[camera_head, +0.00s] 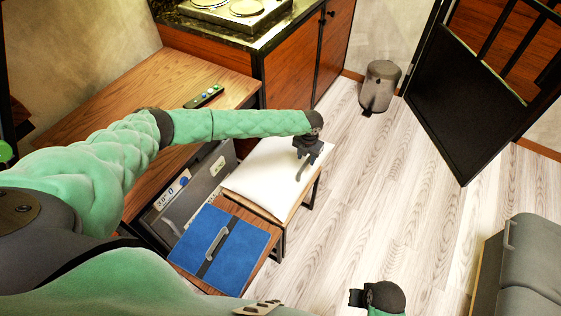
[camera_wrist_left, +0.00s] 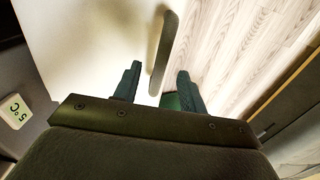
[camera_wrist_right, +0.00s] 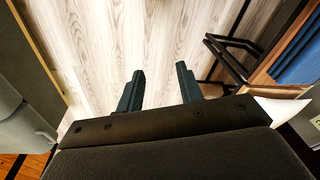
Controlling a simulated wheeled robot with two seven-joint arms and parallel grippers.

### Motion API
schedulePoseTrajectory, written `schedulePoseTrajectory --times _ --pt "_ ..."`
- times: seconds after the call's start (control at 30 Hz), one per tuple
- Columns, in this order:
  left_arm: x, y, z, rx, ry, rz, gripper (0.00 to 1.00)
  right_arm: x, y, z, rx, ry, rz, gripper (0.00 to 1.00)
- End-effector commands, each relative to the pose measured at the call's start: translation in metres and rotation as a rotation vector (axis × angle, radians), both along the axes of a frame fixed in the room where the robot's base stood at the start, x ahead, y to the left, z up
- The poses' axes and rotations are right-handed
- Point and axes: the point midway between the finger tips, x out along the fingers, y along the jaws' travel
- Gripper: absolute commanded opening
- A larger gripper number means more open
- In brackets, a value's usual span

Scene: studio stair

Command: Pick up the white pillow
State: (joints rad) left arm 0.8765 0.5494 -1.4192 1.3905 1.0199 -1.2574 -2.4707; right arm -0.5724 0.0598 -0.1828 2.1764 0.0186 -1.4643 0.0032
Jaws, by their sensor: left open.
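The white pillow (camera_head: 262,178) lies flat on a small wooden stand beside the desk. My left gripper (camera_head: 306,165) is over its right edge, pointing down, with its fingers apart. In the left wrist view the pillow (camera_wrist_left: 95,45) fills the upper left, and a shaded, narrow strip along its edge lies between the open fingers (camera_wrist_left: 159,75); I cannot tell if they touch it. My right gripper (camera_wrist_right: 160,72) is open and empty over the floor, away from the pillow. A white corner (camera_wrist_right: 283,108) at the right of the right wrist view looks like the pillow.
A blue panel with a grey handle (camera_head: 238,258) lies in front of the pillow. A wooden desk (camera_head: 145,88) with a remote-like strip stands at left. A grey bin (camera_head: 380,86) stands at the back, a grey sofa (camera_head: 535,270) at right. The floor between is clear.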

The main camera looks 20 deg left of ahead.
Motion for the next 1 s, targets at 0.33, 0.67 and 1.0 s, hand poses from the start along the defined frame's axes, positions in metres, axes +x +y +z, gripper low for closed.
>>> schedulePoseTrajectory --times 0.33,0.67,1.0 --pt "0.000 -0.001 -0.029 0.001 0.000 0.000 0.41 0.001 -0.002 -0.043 -0.007 0.004 0.001 0.36" --pt "0.000 -0.001 -0.032 0.001 -0.001 0.000 0.36 0.000 -0.002 -0.046 -0.007 0.004 0.001 0.36" --pt "0.000 0.000 -0.032 0.001 0.000 0.001 0.00 0.001 -0.002 -0.046 -0.007 0.004 0.001 0.36"
